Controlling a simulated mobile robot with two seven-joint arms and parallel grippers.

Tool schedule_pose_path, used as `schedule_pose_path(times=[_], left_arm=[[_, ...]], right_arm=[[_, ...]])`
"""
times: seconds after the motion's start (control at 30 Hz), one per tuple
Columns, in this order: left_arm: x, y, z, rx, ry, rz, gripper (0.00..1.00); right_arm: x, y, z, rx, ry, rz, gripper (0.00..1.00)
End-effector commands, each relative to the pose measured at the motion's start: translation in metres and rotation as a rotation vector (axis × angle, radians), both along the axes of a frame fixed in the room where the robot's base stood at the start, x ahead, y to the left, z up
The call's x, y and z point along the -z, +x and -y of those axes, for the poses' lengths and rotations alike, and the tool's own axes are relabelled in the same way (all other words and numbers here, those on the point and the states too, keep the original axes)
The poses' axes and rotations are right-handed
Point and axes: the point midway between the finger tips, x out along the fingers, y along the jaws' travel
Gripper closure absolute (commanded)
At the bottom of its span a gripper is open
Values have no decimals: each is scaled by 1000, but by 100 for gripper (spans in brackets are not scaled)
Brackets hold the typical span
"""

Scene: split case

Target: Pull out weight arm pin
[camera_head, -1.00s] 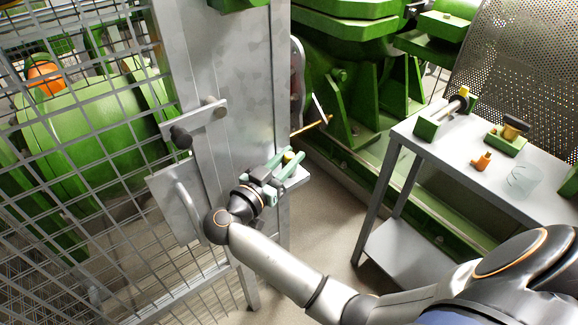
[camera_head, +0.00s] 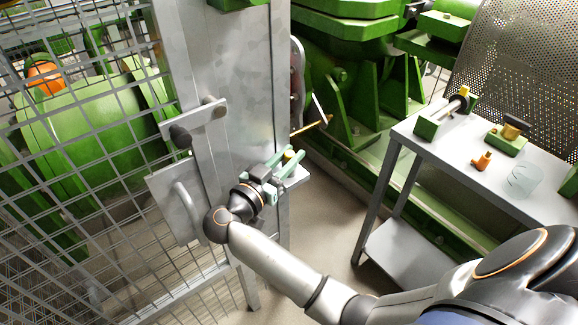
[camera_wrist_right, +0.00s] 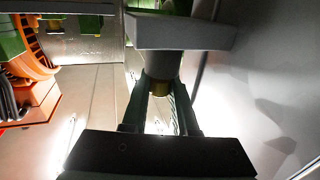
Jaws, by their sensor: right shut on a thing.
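In the right wrist view the brass piece (camera_wrist_right: 160,89) sits between the fingertips, below a grey cylinder (camera_wrist_right: 162,65) under a grey plate (camera_wrist_right: 180,32). The fingers hide part of the pin, so I cannot tell how deep it sits. My left gripper is not in view.
A thin brass-coloured rod (camera_head: 312,126) sticks out right of the post (camera_head: 235,80). A mesh fence (camera_head: 85,190) with a handle plate stands left. A grey table (camera_head: 465,155) on the right carries green blocks, an orange piece and a clear cup. Floor between is free.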

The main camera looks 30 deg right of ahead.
Motion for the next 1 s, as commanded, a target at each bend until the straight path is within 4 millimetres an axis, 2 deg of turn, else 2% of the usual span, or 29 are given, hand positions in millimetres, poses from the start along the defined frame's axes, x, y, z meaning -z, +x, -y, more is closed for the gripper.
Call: schedule_pose_path(times=[0.6, 1.0], left_arm=[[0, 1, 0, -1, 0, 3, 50], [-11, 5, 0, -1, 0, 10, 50]], right_arm=[[-2, 0, 0, 0, 0, 1, 100], [-18, 0, 0, 0, 1, 2, 100]])
